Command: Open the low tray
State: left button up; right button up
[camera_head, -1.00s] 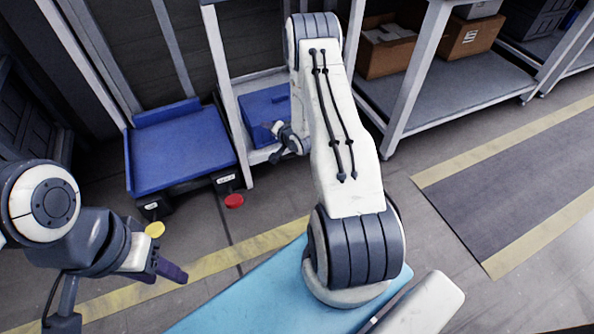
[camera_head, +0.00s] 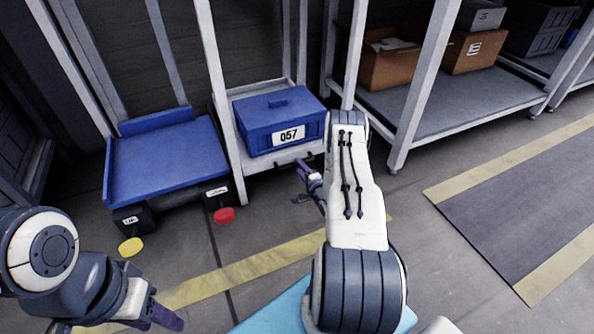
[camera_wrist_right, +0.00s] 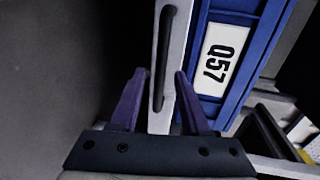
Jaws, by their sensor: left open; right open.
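The low tray (camera_head: 256,176) is a pale grey drawer-like tray at the bottom of a rack, under a blue box labelled 057. Its front carries a dark bar handle, seen clearly in the right wrist view (camera_wrist_right: 161,60). My right gripper (camera_head: 305,175) is open in front of the tray. In the right wrist view its purple fingers (camera_wrist_right: 160,85) appear on either side of the handle; I cannot tell how deep the handle lies between them. My left gripper (camera_head: 165,318) is at lower left, away from the rack; its finger gap is hard to see.
The blue box (camera_head: 283,118) rests above the tray. To the left stands a blue platform (camera_head: 165,160) with a red disc (camera_head: 224,215) and a yellow disc (camera_head: 131,247) in front. A rack post (camera_head: 218,90) separates them. Cardboard boxes (camera_head: 390,68) are on the right shelf.

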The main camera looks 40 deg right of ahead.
jog(key=shift+b+x, duration=0.55)
jog(key=shift+x, duration=1)
grip_shut()
